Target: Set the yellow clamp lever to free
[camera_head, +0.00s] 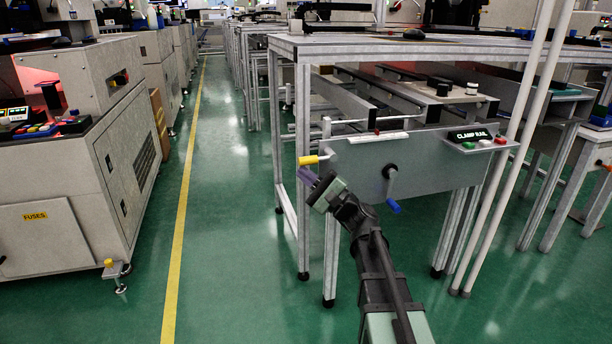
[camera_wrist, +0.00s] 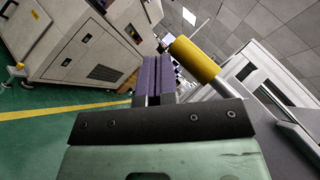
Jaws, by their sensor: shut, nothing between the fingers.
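The yellow clamp lever (camera_head: 308,160) sticks out to the left from the left end of the grey clamp rail panel (camera_head: 350,163) in the head view. In the wrist view its yellow grip (camera_wrist: 195,60) is just to the right of my fingers, on a pale metal rod. My gripper (camera_head: 305,174) has purple fingers and is just below the lever in the head view. The fingers are shut and empty in the wrist view (camera_wrist: 153,75). A narrow gap shows between the lever and the fingers in the wrist view; contact cannot be told.
A crank with a blue handle (camera_head: 394,206) hangs on the panel's front. A shelf with green, red and white buttons (camera_head: 484,143) is at the panel's right. White posts (camera_head: 519,110) stand further right. The green aisle floor (camera_head: 230,200) to the left is clear.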

